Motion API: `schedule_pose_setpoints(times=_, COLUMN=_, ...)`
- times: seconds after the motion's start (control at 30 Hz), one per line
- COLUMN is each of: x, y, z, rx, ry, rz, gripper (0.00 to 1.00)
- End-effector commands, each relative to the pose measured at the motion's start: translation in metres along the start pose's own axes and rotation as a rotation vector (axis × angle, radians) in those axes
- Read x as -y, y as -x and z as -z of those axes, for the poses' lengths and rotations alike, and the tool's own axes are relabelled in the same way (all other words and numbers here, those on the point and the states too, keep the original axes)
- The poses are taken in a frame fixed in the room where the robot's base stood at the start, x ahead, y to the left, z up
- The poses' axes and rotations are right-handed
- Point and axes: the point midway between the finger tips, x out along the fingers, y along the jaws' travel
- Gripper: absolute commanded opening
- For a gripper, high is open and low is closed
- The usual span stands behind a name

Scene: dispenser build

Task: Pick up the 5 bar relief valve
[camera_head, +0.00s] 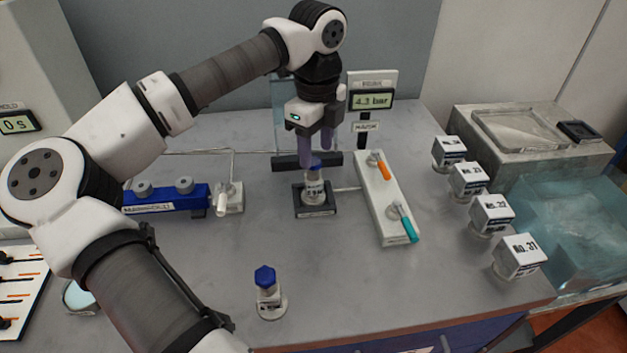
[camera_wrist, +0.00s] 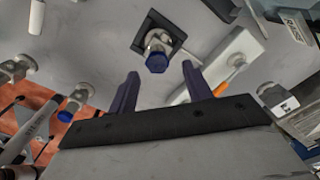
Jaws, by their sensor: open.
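Two blue-capped valves are in view, and their lettering is too small to read for sure, so I cannot tell which is the 5 bar one. One valve (camera_head: 314,188) stands upright in a black square base (camera_head: 331,209) in the middle of the table. It also shows in the wrist view (camera_wrist: 156,60), just beyond the fingertips. The other valve (camera_head: 268,301) stands upright near the table's front; its blue cap shows at the left of the wrist view (camera_wrist: 68,103). My gripper (camera_head: 316,150) is open above the middle valve, with nothing seen held between its purple fingers (camera_wrist: 160,80).
A white panel (camera_head: 395,225) with orange and teal handles stands right of the black base, below a 4.3 bar display (camera_head: 372,100). A blue manifold (camera_head: 165,199) lies left. Several numbered blocks (camera_head: 519,256) line the right. The front middle of the table is mostly clear.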

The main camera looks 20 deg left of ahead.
Motion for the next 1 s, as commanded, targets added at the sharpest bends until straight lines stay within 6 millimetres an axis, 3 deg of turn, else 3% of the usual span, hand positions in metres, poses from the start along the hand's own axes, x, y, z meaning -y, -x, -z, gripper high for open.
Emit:
schedule_pose_setpoints(times=0.4, x=-0.003, y=-0.048, z=-0.004, rx=-0.002, ry=0.0, rz=-0.001, gripper=0.5)
schedule_pose_setpoints(times=0.67, x=-0.003, y=-0.051, z=-0.004, rx=0.0, ry=0.0, rz=0.0, gripper=0.48)
schedule_pose_setpoints(times=0.9, x=-0.003, y=-0.051, z=-0.004, rx=0.0, ry=0.0, rz=-0.001, gripper=0.17)
schedule_pose_setpoints(times=1.0, x=-0.003, y=-0.05, z=-0.004, rx=0.0, ry=0.0, rz=0.0, gripper=0.09)
